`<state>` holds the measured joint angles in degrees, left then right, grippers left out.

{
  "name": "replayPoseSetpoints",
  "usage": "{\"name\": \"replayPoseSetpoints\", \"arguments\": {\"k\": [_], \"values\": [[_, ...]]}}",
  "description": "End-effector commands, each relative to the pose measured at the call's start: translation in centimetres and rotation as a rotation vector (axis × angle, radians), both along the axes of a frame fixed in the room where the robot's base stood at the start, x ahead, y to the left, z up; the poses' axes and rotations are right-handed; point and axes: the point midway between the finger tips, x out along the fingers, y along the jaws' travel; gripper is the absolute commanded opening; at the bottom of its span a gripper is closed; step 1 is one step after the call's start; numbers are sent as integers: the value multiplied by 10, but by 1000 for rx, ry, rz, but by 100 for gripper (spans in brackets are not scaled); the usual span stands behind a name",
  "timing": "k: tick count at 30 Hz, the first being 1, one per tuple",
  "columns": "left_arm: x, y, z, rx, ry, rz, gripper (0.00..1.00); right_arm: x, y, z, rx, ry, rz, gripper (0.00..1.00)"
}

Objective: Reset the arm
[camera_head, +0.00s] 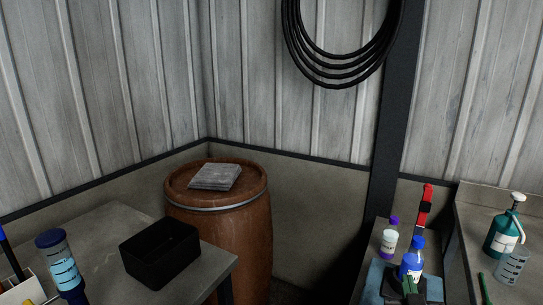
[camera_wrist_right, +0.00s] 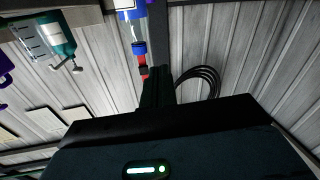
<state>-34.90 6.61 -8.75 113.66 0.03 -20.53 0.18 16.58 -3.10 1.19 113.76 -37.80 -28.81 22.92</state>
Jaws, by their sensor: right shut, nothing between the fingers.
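My right gripper (camera_head: 409,286) shows at the bottom edge of the head view, low in front of a blue bottle (camera_head: 412,262). Its dark fingers are shut with nothing between them; in the right wrist view the closed fingers (camera_wrist_right: 156,90) stick out beyond the dark gripper body. Most of the right arm is outside the head view. I cannot tell whether the fingers touch the blue bottle. My left gripper is in neither view.
A purple-capped bottle (camera_head: 389,240) and red tool (camera_head: 425,207) stand near the blue bottle. A green pump bottle (camera_head: 505,235) and clear beaker (camera_head: 511,265) are at right. A black bin (camera_head: 160,253) sits on the left table; a barrel (camera_head: 222,240) stands behind.

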Motion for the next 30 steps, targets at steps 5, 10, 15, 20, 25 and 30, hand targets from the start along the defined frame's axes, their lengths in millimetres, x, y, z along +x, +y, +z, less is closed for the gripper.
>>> {"name": "replayPoseSetpoints", "arguments": {"k": [5, 10, 15, 20, 25, 30], "values": [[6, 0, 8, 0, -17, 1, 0, -57, 27, -96, 14, 204, 126, 0], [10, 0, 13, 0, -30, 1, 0, -130, 51, -173, 53, 386, 235, 0], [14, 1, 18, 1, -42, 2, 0, -219, 74, -234, 110, 561, 332, 0], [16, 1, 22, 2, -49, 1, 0, -295, 91, -268, 170, 692, 398, 0], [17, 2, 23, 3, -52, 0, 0, -341, 101, -282, 212, 765, 431, 0], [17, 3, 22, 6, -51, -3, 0, -352, 103, -285, 221, 782, 439, 0]]}}
